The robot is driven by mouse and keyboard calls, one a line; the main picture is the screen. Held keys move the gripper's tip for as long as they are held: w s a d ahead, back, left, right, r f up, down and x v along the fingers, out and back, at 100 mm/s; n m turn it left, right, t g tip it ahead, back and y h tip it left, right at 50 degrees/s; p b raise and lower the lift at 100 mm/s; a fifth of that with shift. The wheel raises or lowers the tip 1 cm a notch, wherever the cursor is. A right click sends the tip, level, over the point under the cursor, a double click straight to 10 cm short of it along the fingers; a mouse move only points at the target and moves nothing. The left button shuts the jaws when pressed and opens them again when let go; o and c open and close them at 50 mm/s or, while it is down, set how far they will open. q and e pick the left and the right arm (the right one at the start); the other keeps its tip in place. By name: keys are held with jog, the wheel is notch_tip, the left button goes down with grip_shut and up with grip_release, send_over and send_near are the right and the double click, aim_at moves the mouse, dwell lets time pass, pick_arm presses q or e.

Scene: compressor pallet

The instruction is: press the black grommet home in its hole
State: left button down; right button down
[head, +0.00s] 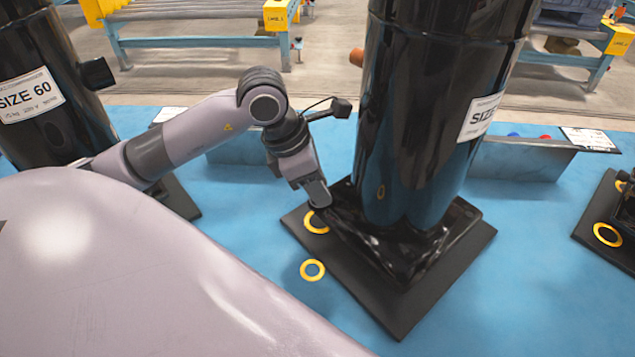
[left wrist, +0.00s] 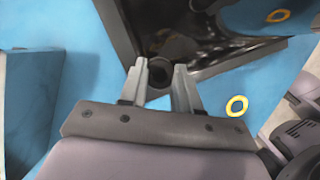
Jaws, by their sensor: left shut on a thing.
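The black compressor (head: 415,110) stands upright on its foot over a dark square plate (head: 400,310). My left gripper (head: 318,197) reaches down to the near left corner of the compressor's foot. In the left wrist view its two fingers (left wrist: 160,75) are shut on a dark round piece, the black grommet (left wrist: 159,72). The grommet is small and dark against the dark foot. I cannot tell whether it touches the foot or sits in the hole, and the hole itself is not clear. In the head view the fingers hide the grommet. My right gripper is not in view.
A yellow ring (head: 316,222) lies on the plate beside my gripper, and another (head: 312,270) on the blue surface (head: 510,310). A second compressor (head: 45,90) stands at left. Another dark plate (head: 600,220) is at right. A grey tray (head: 525,158) stands behind.

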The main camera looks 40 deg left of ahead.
pick_arm(q)
jog(key=shift+f+b, duration=0.3)
jog(key=shift+f, duration=0.1)
jog(key=c, duration=0.7)
grip_release()
jog(key=p+v, duration=0.3)
jog(key=v, duration=0.4)
jog(key=shift+p, duration=0.35)
